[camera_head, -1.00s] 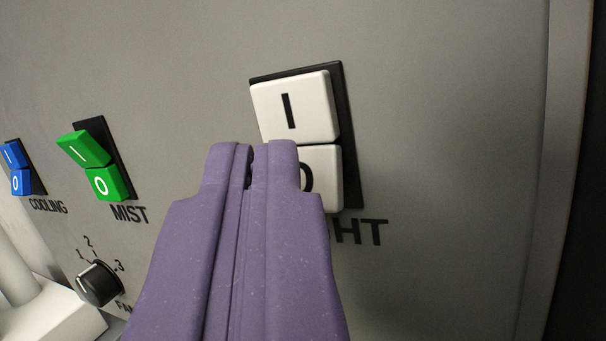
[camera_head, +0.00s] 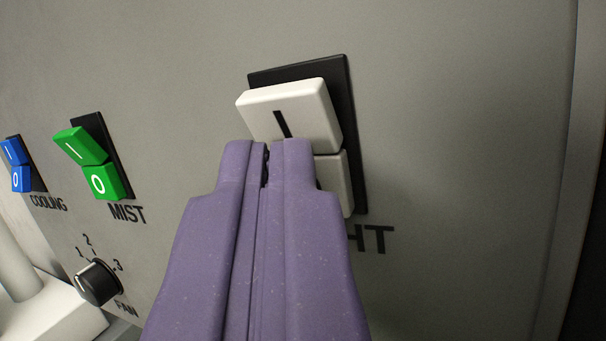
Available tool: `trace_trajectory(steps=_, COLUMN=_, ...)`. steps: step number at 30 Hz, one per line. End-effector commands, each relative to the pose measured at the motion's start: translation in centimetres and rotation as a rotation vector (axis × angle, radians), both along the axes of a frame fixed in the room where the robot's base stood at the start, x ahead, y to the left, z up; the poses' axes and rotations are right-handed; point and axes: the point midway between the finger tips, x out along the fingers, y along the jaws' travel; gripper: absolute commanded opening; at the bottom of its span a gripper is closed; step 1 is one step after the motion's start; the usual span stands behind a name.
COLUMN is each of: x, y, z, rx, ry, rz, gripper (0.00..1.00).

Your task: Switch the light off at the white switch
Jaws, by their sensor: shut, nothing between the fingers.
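The white switch (camera_head: 290,108) is a rocker in a black frame on a grey panel. Its upper half, marked I, stands out from the panel. Its lower half (camera_head: 333,182) is tilted inward and mostly hidden behind my gripper. My purple gripper (camera_head: 267,146) is shut and empty. Its fingertips are in front of the lower half of the switch, just under the I mark. Whether they touch it I cannot tell. The label under the switch is partly covered; only "HT" shows.
To the left are a green rocker (camera_head: 90,165) labelled MIST and a blue rocker (camera_head: 17,165) labelled COOLING. A black FAN knob (camera_head: 98,283) sits below them. The panel right of the white switch is bare up to its edge.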

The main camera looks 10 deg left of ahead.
Motion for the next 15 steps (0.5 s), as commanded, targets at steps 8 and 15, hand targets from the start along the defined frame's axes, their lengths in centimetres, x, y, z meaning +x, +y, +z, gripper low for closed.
trace_trajectory(steps=8, x=-0.2, y=0.1, z=0.0, rx=0.000, ry=0.001, rz=0.000, gripper=0.00)
trace_trajectory(steps=15, x=-1.2, y=0.5, z=0.5, rx=0.001, ry=0.000, rz=0.001, gripper=0.00)
